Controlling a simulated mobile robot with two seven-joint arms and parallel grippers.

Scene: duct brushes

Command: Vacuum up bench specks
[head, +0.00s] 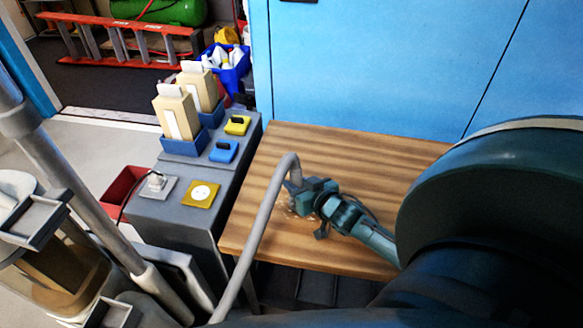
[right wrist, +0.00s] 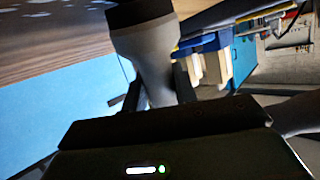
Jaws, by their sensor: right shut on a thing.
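The wooden bench (head: 335,150) stands in the middle of the head view. My right gripper (head: 318,198) is low over the bench's near part, shut on the grey vacuum nozzle (right wrist: 146,62). In the right wrist view the nozzle's black end (right wrist: 140,12) is close to the bench top. The grey hose (head: 258,232) arches up from the gripper and runs down to the lower left. Pale specks (right wrist: 75,26) show on the bench beside the nozzle in the right wrist view. The gripper partly hides this area in the head view. My left gripper is not in view.
Blue panels (head: 380,65) close off the back. A clear canister (head: 50,265) stands at lower left.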

